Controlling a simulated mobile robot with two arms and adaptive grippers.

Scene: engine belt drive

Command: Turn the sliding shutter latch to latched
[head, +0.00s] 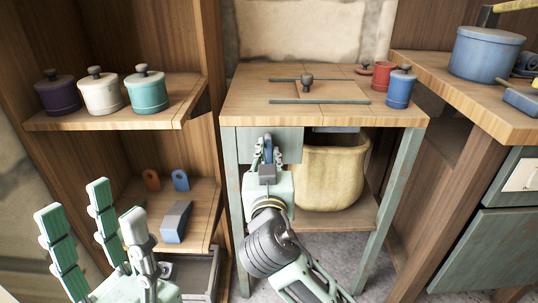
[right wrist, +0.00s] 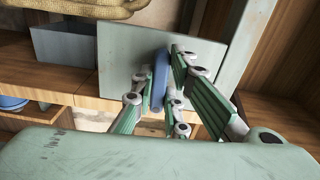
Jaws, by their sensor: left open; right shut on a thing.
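The shutter is a flat grey-green panel (head: 289,143) at the front of the wooden table, below its top. It fills the middle of the right wrist view (right wrist: 122,62). A blue bar (right wrist: 160,72), which looks like the latch, stands roughly upright against the panel. My right gripper (right wrist: 167,95) is shut on this bar, with fingers on both sides of it. In the head view my right gripper (head: 268,153) is in front of the panel and mostly hides the bar. My left gripper (head: 92,222) is open and empty at the lower left, away from the table.
The table top (head: 240,98) has two green rails, a dark knob, and red and blue canisters. A tan basket (head: 330,175) stands beside the panel under the top. Shelves with lidded pots (head: 100,92) stand left. A counter with a blue pot (head: 485,53) stands right.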

